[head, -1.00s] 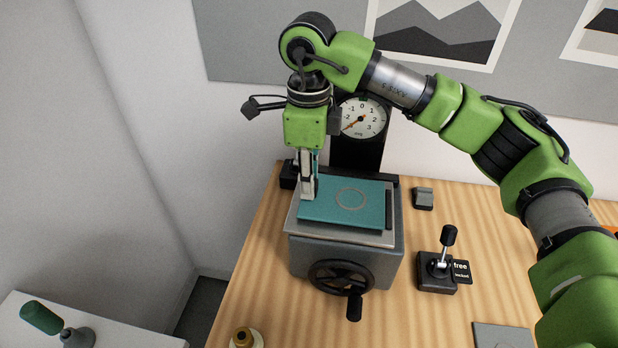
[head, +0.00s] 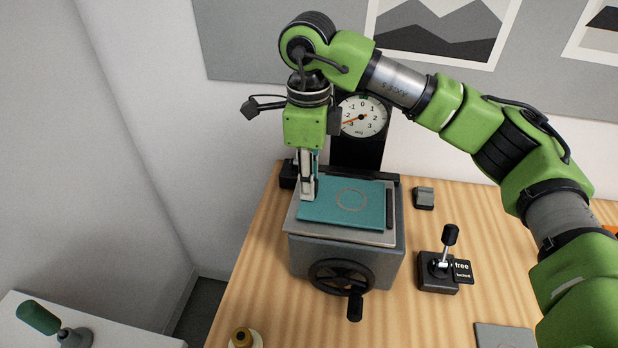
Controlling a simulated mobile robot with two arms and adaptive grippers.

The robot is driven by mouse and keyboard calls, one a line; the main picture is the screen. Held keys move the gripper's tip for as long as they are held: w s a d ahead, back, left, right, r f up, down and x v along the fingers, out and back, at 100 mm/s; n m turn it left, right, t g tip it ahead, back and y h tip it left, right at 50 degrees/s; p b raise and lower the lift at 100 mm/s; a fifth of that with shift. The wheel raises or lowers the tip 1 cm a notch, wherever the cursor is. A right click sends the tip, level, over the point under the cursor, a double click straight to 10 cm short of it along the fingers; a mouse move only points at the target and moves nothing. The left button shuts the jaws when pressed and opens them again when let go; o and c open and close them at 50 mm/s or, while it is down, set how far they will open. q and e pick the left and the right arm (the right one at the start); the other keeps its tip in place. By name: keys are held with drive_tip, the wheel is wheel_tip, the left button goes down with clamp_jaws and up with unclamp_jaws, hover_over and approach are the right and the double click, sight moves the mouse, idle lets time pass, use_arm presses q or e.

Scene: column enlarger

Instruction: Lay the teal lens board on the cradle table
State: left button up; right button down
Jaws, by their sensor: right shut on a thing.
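The teal lens board (head: 345,206), a flat plate with a thin ring marked on it, lies level on the grey cradle table (head: 340,234). The table tops a grey box with a black handwheel (head: 341,278) on its front. My right gripper (head: 309,195) points down at the board's left edge and is shut on it. The fingertips partly hide that edge. My left gripper is not in view.
A dial gauge (head: 363,117) stands behind the table. A lever (head: 440,265) marked free and locked stands on the wooden bench to the right. A small grey block (head: 423,198) sits behind it. The bench between is clear.

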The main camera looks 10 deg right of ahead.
drive_tip(key=shift+f, duration=0.1)
drive_tip(key=c, duration=1.7)
unclamp_jaws()
drive_tip(key=shift+r, duration=0.2)
drive_tip(key=shift+r+p, duration=2.2)
drive_tip(key=shift+r, duration=1.65)
drive_tip(key=shift+r, duration=0.1)
wheel_tip(320, 180, up, 12)
drive_tip(key=shift+f, duration=0.15)
